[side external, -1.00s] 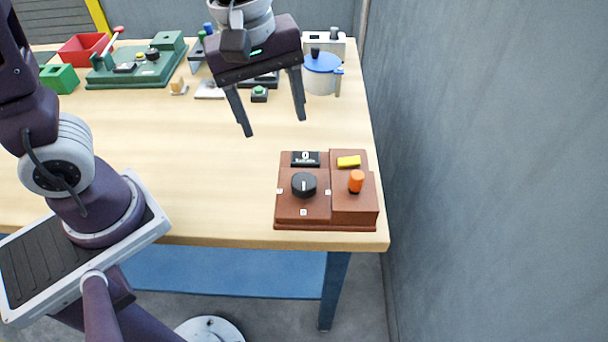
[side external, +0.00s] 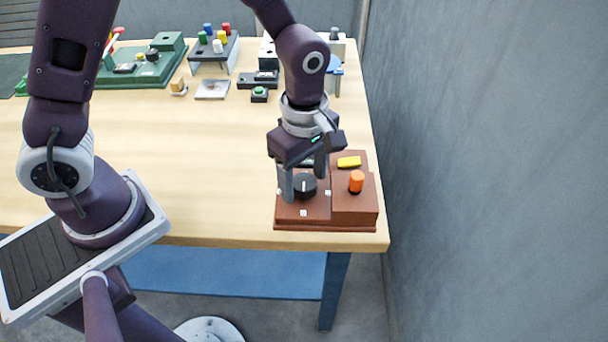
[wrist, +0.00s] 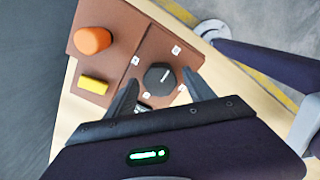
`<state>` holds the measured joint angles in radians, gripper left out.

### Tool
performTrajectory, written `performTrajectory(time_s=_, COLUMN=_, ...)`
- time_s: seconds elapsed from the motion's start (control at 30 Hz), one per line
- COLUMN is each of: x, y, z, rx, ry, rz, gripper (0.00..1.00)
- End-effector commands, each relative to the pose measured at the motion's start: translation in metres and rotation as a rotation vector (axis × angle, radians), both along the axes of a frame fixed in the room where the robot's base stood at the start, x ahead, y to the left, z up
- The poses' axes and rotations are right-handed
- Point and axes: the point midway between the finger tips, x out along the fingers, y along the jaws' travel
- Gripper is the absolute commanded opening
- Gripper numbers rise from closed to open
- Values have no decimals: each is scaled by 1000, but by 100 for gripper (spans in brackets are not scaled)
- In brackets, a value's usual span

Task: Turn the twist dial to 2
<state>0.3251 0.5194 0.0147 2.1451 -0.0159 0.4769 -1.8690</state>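The black twist dial (side external: 304,186) sits on the brown box (side external: 303,221) near the table's front right corner. White square markers lie around it. Its white pointer line stands about upright in the side view. My gripper (side external: 303,188) is open above the box, one finger left of the dial and the other behind its right side. In the wrist view the dial (wrist: 159,76) shows ahead of the two fingertips, roughly between them; I cannot tell whether they touch it. The small display behind the dial is mostly hidden by my gripper.
On the box's raised right part are an orange knob (side external: 356,181) and a yellow block (side external: 349,162). A green device (side external: 150,66), a rack with coloured pegs (side external: 213,50) and a small green button (side external: 259,94) stand farther back. The table's left middle is clear.

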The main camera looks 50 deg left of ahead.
Motion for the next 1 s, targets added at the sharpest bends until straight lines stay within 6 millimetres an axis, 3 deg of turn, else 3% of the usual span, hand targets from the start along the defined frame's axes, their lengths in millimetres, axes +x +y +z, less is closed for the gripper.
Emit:
performTrajectory(time_s=0.03, x=0, y=0, z=0, rx=0, ry=0, rz=0, gripper=51)
performTrajectory(time_s=0.2, x=0, y=0, z=0, rx=0, ry=0, rz=0, gripper=17)
performTrajectory(time_s=0.3, x=0, y=0, z=0, rx=0, ry=0, rz=0, gripper=2)
performTrajectory(time_s=0.67, x=0, y=0, z=1, rx=0, ry=0, rz=-86, gripper=2)
performTrajectory(time_s=1.0, x=0, y=0, z=1, rx=0, ry=0, rz=-371, gripper=2)
